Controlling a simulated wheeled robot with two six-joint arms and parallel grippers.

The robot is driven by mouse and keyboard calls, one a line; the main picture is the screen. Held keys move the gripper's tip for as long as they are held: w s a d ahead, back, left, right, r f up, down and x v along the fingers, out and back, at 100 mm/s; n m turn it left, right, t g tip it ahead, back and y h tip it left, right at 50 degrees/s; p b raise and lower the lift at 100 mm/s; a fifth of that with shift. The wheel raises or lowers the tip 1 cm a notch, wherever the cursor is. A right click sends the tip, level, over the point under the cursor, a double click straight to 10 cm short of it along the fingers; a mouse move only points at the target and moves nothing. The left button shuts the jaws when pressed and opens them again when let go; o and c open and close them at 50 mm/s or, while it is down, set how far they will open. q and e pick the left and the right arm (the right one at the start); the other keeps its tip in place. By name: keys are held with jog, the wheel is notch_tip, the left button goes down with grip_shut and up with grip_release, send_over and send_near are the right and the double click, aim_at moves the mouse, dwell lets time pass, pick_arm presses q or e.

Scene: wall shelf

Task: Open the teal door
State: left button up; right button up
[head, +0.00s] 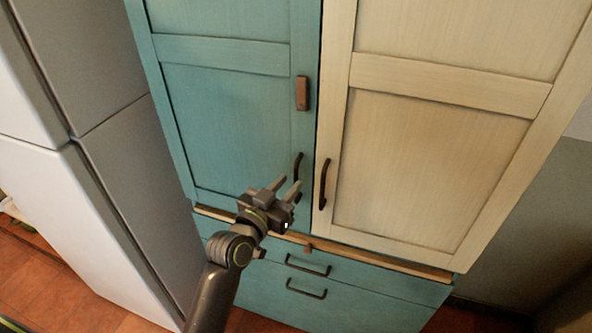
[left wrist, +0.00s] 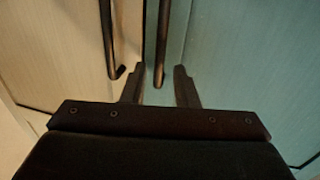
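The teal door (head: 225,120) is shut, flush beside the cream door. Its dark bar handle (head: 298,166) stands near its lower right edge. My left gripper (head: 286,185) is open and empty, in front of the handle's lower part. In the left wrist view the teal door (left wrist: 250,70) is on the right, and the handle (left wrist: 163,40) runs down so that its end appears between my two open fingers (left wrist: 158,70). I cannot tell whether the fingers touch it. The gripper partly hides the handle's lower end in the head view. My right gripper is out of view.
The cream door (head: 430,165) has its own dark handle (head: 323,184) close by. A brown block (head: 302,93) sits on the teal door's right edge. Below are a wooden ledge (head: 390,262) and teal drawers with dark handles (head: 307,266). A white-grey fridge (head: 120,150) stands at left.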

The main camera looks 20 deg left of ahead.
aim_at(295, 178)
pick_arm(q)
jog(key=shift+p+x, duration=0.5)
jog(key=shift+x, duration=1.7)
jog(key=shift+c, duration=0.5)
grip_shut()
